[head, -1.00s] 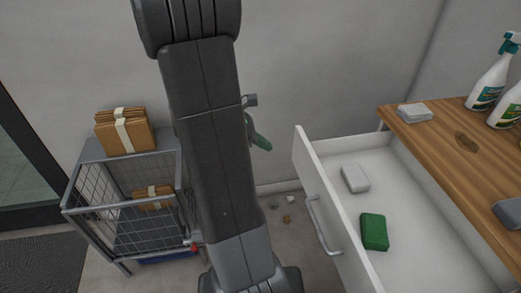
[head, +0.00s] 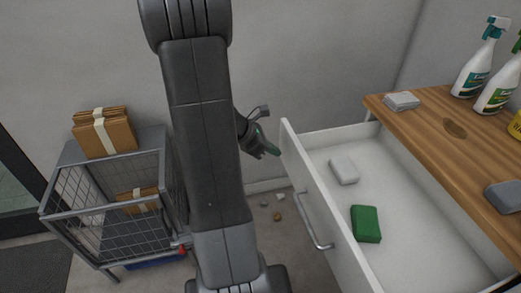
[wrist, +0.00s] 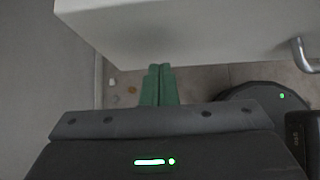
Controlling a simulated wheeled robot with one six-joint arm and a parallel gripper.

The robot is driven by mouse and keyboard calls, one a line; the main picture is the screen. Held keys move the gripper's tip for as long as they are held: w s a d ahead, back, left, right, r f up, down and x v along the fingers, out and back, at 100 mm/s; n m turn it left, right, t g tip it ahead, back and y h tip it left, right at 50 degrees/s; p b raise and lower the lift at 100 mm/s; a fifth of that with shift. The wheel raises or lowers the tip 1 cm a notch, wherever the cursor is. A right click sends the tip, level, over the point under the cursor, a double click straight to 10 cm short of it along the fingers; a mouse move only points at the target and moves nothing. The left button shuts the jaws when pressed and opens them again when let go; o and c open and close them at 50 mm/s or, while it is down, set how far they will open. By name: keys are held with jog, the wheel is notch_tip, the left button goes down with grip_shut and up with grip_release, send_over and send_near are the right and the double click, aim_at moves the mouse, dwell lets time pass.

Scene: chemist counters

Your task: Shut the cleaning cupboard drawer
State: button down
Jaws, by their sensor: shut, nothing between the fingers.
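The cleaning cupboard drawer (head: 312,194) is pulled well out from under the wooden counter top. Its white front carries a metal bar handle (head: 315,222). Inside lie a white block (head: 344,170) and a green block (head: 366,223). My gripper (head: 274,151) has green fingers and is just left of the far end of the drawer front, outside it. In the wrist view the fingers (wrist: 158,84) are together and empty, close to the white drawer front (wrist: 200,28). I cannot tell whether they touch it. The handle shows at the right there (wrist: 304,55).
The wooden counter top (head: 425,130) holds spray bottles (head: 474,72), folded cloths (head: 402,101) and a grey block (head: 505,196). A wire cage trolley (head: 104,205) with brown packets (head: 103,133) stands at the left. Small debris (head: 277,216) lies on the floor by the wall.

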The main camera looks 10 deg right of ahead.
jog(key=shift+d, duration=0.65)
jog(key=shift+d, duration=0.1)
send_over(359, 147)
jog(key=shift+s+r+p, duration=0.1)
jog(key=shift+s+p, duration=0.1)
jog(key=shift+p, duration=0.1)
jog(key=shift+r, duration=0.1)
dwell(0.3)
jog(key=shift+w, duration=0.1)
